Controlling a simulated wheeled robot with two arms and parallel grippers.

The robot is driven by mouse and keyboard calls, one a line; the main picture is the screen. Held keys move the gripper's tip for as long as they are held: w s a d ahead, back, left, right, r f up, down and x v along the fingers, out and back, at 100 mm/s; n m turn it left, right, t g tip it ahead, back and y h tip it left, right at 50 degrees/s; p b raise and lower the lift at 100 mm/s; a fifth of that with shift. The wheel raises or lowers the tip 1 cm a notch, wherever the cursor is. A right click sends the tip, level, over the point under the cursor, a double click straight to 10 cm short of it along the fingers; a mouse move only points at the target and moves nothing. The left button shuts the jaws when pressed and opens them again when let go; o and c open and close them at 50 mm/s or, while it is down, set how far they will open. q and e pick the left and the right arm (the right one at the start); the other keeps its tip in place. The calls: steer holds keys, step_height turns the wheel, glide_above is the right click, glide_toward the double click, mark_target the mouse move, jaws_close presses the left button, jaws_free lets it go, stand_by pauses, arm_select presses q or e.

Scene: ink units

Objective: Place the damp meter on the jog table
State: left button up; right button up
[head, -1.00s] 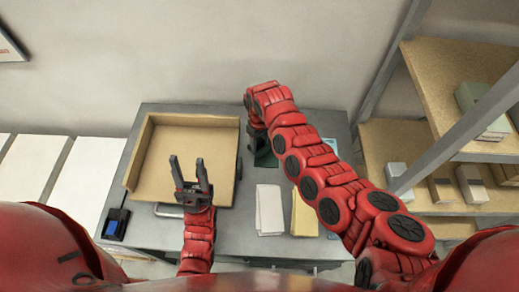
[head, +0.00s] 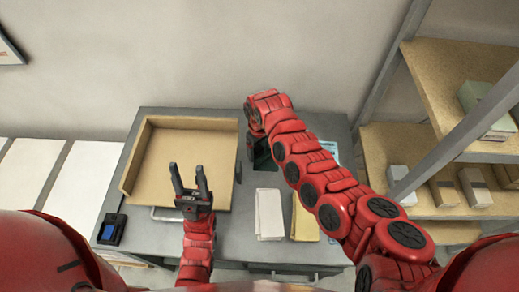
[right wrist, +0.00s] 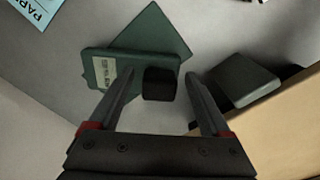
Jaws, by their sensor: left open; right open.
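The jog table appears to be the tan, low-walled tray (head: 182,160) on the grey bench. A small black device with a blue screen (head: 111,229) lies on the bench left of it. A black block (right wrist: 160,84) lies between my right fingers in the right wrist view, beside a green labelled slab (right wrist: 100,67). I cannot tell for sure which is the damp meter. My right gripper (right wrist: 159,73) is open, its fingers either side of the block with gaps. In the head view my right arm hides it. My left gripper (head: 187,172) is open and empty, over the tray's front edge.
White paper (head: 269,213) and a yellow pad (head: 304,219) lie on the bench's front right. A dark box (right wrist: 241,80) is beside the tray's edge. A shelf rack (head: 425,165) with small boxes stands right. Bare bench (head: 235,235) shows in front.

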step_height(320, 180, up, 12)
steer(key=b, duration=0.2)
steer(key=shift+b, duration=0.35)
steer(key=shift+s, duration=0.1)
